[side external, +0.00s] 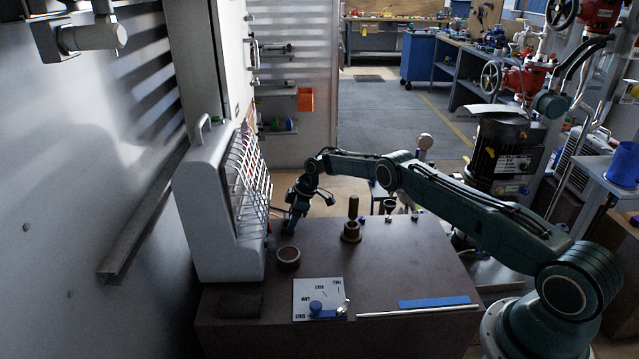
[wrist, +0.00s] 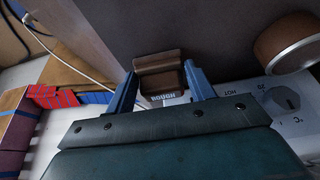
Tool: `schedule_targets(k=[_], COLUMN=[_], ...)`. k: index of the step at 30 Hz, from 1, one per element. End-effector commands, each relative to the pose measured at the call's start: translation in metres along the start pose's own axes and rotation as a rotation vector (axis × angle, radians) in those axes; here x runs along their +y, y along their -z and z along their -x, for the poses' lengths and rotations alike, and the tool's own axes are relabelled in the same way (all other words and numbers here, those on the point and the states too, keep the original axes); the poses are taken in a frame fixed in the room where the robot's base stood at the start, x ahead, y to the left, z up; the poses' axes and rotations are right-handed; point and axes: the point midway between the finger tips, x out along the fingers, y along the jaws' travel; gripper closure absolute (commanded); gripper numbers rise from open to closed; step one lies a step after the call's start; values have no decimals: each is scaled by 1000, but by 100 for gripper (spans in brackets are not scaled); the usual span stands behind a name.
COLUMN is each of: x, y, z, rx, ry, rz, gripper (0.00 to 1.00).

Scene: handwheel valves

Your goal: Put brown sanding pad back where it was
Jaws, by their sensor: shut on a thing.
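The brown sanding pad (wrist: 160,75) shows in the wrist view, with the word ROUGH on its near edge. My gripper (wrist: 160,90) is shut on it, with one blue finger at each side. In the side view my gripper (side external: 291,221) is low at the far left part of the brown bench top, beside the white heater-like unit. The pad cannot be made out there. Whether the pad touches a surface below, I cannot tell.
The white unit with a wire grille (side external: 222,205) stands close left of my gripper. A brown ring (side external: 288,258) and a brown post (side external: 352,225) stand nearby. A labelled plate (side external: 318,292), a blue strip (side external: 434,302) and a rod (side external: 415,311) lie in front.

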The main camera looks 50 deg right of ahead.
Motion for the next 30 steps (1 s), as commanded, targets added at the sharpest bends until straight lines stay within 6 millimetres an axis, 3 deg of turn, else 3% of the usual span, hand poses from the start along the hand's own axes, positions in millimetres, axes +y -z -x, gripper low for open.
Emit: schedule_targets(k=[9, 10, 13, 30], x=[0, 0, 0, 1], y=[-1, -1, -1, 1], z=[-2, -2, -2, 5], rx=[0, 0, 0, 1], ry=[0, 0, 0, -2], rz=[0, 0, 0, 0], gripper=[64, 44, 25, 24])
